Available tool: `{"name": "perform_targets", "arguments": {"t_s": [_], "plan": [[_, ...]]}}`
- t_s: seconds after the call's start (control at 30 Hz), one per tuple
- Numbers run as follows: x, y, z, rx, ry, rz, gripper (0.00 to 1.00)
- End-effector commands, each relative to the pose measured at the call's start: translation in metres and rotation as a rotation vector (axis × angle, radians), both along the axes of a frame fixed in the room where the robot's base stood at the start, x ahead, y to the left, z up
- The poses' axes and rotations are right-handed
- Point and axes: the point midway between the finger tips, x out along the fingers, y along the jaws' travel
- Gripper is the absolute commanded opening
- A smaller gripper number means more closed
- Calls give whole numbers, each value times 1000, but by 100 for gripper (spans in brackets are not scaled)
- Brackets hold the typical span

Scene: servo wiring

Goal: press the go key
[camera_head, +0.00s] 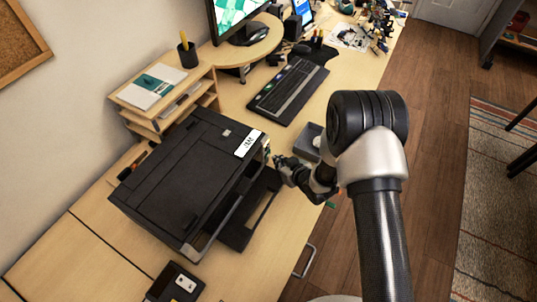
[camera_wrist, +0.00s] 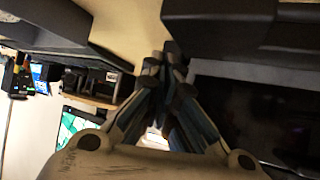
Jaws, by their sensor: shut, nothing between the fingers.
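A black printer (camera_head: 185,170) stands on the desk with a white label (camera_head: 249,143) stuck on its top near the front edge. A small panel (camera_head: 266,150) shows at the printer's front corner, but I cannot make out a key marked go. My gripper (camera_head: 279,161) is shut and empty, low at the printer's front right corner, with its tips close to that panel. I cannot tell whether they touch it. In the wrist view my fingertips (camera_wrist: 168,52) are together in front of a dark edge, and no go key can be read there.
A wooden shelf (camera_head: 205,75) stands behind the printer.

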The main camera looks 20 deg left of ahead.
Motion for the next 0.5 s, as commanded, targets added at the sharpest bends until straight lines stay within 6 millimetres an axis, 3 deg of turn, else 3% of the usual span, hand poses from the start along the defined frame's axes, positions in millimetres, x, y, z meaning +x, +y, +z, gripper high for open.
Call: {"name": "perform_targets", "arguments": {"t_s": [0.5], "plan": [[1, 9, 0, 1, -1, 1, 0]]}}
